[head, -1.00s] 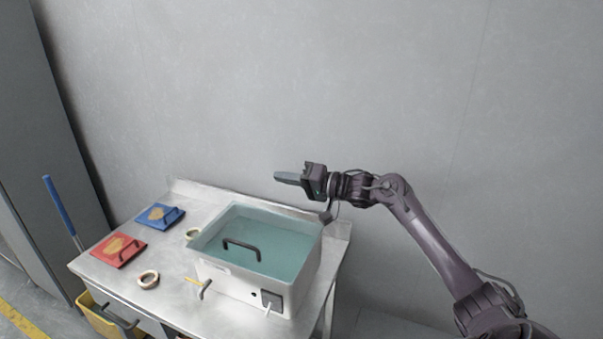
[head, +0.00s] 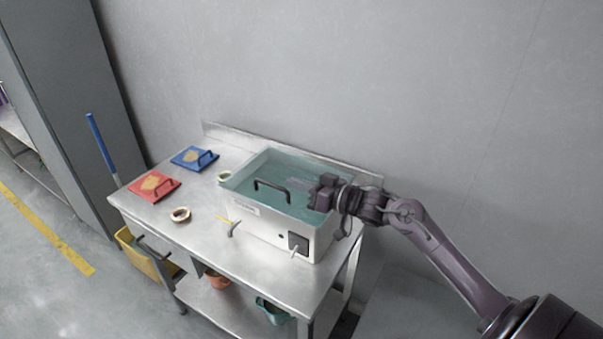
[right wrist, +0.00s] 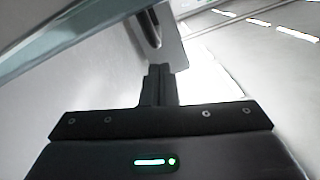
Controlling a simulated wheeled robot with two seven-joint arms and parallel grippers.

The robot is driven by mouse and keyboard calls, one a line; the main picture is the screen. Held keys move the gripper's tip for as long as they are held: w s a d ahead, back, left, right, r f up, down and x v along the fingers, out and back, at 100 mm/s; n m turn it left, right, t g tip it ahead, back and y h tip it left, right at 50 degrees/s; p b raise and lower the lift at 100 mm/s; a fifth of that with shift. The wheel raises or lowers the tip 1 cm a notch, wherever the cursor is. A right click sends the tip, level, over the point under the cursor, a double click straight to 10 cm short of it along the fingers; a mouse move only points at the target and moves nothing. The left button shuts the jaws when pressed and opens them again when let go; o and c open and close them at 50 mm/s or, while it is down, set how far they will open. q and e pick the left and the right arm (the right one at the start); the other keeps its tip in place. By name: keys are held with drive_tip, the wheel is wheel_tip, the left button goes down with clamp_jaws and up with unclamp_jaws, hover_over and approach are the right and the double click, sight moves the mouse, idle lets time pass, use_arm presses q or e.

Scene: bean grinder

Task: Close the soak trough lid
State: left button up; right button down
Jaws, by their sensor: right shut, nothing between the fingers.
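The soak trough (head: 262,224) is a white box on the steel table. Its teal see-through lid (head: 290,165) with a black bar handle (head: 271,186) shows on top; I cannot tell how far it is raised. My right gripper (head: 320,196) is at the trough's right end, overlapping the lid's edge in the head view; contact is unclear. In the right wrist view its shut, empty fingers (right wrist: 160,72) point along a pale surface, below a teal-edged panel (right wrist: 75,38) that looks like the lid. My left gripper is out of view.
The grey wall stands close behind.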

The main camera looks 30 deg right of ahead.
drive_tip(key=shift+s+a+f, duration=0.15)
drive_tip(key=shift+a+f, duration=0.05)
drive_tip(key=shift+f, duration=0.5)
drive_tip(key=shift+f, duration=0.1)
drive_tip(key=shift+s, duration=0.1)
